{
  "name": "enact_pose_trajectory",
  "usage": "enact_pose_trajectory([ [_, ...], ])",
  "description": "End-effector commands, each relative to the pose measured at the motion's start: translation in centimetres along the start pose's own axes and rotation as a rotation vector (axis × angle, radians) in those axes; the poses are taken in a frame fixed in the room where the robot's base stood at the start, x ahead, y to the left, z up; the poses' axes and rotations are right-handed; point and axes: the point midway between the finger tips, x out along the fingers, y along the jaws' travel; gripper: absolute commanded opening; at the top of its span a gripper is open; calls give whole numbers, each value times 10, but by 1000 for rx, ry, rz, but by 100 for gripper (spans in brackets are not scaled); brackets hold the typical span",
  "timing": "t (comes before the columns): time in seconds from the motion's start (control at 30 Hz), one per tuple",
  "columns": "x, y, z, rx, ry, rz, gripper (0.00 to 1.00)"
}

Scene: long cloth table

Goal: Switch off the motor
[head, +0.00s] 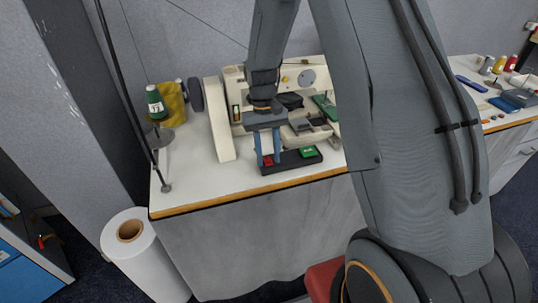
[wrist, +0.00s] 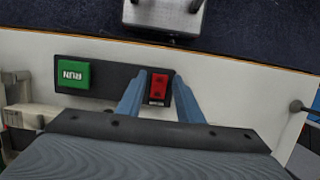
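A black switch box (head: 291,161) lies along the front edge of the table, before a cream sewing machine (head: 222,125). It carries a red button (head: 268,160) at its left end and a green button (head: 307,152) at its right. In the wrist view the green button (wrist: 86,75) reads RUN, upside down, and the red button (wrist: 159,87) has a small label beside it. My gripper (head: 268,162) points down over the red end. In the wrist view its blue fingers (wrist: 160,76) stand apart on either side of the red button. I cannot tell whether they touch the box.
A green thread cone (head: 156,103) and a yellow spool (head: 173,104) stand at the table's left. A white roll (head: 146,262) stands on the floor before it. Another table (head: 500,122) with spools and tools is at the right. The tabletop's front left (head: 190,184) is clear.

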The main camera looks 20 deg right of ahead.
Motion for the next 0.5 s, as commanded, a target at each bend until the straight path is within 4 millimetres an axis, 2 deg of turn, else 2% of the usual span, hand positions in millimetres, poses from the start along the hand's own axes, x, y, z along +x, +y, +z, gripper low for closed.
enact_pose_trajectory([
  [0.33,-2,0,0,0,1,0,39],
  [0.5,-18,0,-2,0,4,0,39],
])
